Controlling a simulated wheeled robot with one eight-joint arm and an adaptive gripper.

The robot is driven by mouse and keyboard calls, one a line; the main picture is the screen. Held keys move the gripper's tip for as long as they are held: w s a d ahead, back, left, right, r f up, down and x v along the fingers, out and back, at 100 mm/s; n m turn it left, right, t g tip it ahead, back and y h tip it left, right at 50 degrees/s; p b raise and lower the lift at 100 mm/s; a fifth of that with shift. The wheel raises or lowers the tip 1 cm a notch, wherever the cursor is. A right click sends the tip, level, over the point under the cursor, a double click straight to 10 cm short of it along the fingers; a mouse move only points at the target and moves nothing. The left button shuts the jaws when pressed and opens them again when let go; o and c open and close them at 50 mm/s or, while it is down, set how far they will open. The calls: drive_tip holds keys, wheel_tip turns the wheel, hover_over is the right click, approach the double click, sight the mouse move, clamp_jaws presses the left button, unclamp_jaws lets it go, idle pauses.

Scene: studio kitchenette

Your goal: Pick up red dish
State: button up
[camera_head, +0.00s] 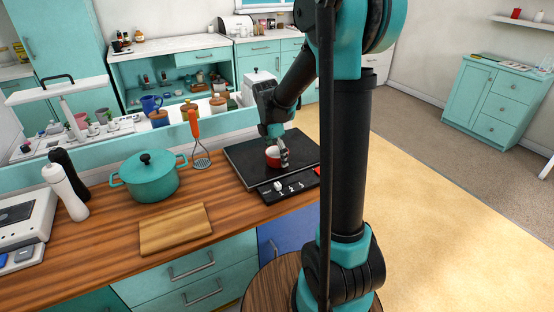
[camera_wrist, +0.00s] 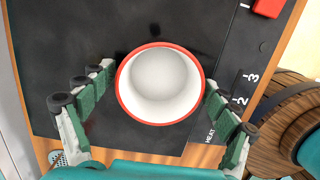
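The red dish (camera_head: 272,153) is a small round bowl, red outside and white inside, standing upright on the black hotplate. In the wrist view the dish (camera_wrist: 160,84) shows from above, with a red rim and an empty white inside. My gripper (camera_wrist: 157,78) is open, with one finger on each side of the dish. The right fingertip is very close to the rim and the left one is a little apart from it; I cannot tell whether either touches. In the head view my gripper (camera_head: 279,152) is at the dish and partly hides its right side.
The black hotplate (camera_head: 247,153) has a control strip along its front edge. A whisk-like masher with an orange handle (camera_head: 194,124), a teal pot (camera_head: 149,177) and a wooden cutting board (camera_head: 175,229) are left of it. The counter between board and hotplate is clear.

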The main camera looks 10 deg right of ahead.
drive_tip(key=c, duration=1.2)
drive_tip(key=shift+o, duration=0.2)
drive_tip(key=shift+r, duration=0.1)
